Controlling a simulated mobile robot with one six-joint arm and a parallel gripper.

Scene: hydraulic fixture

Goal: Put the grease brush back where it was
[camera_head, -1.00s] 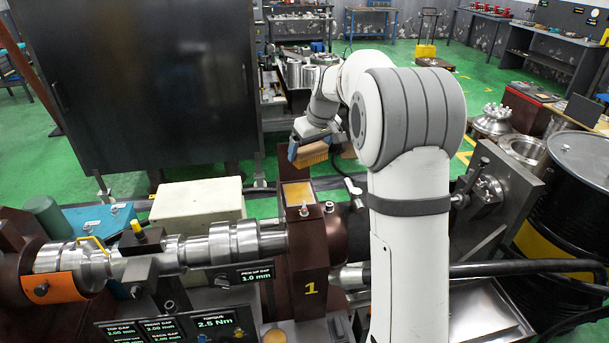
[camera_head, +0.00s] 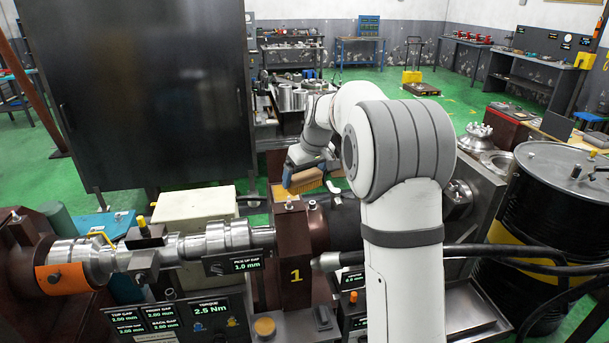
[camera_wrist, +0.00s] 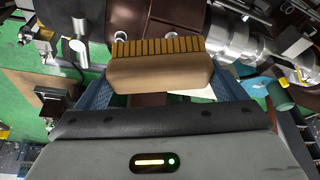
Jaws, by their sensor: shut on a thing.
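The grease brush (camera_head: 303,182), a tan wooden block with brown bristles, is between the blue-grey fingers of my gripper (camera_head: 304,174). In the wrist view the brush (camera_wrist: 160,74) lies across the jaws, its bristles pointing away from the palm. My gripper (camera_wrist: 163,88) is shut on the wooden body. In the head view the brush is just above and behind the top of the brown post marked 1 (camera_head: 294,248). I cannot tell whether it touches the post.
A steel shaft (camera_head: 210,243) runs left from the post. A cream box (camera_head: 195,208) and a dark cabinet (camera_head: 150,100) stand behind it. A black drum (camera_head: 545,215) is at the right. A round tan-topped pot (camera_head: 265,326) sits at the front. Black hoses (camera_head: 470,252) cross the right side.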

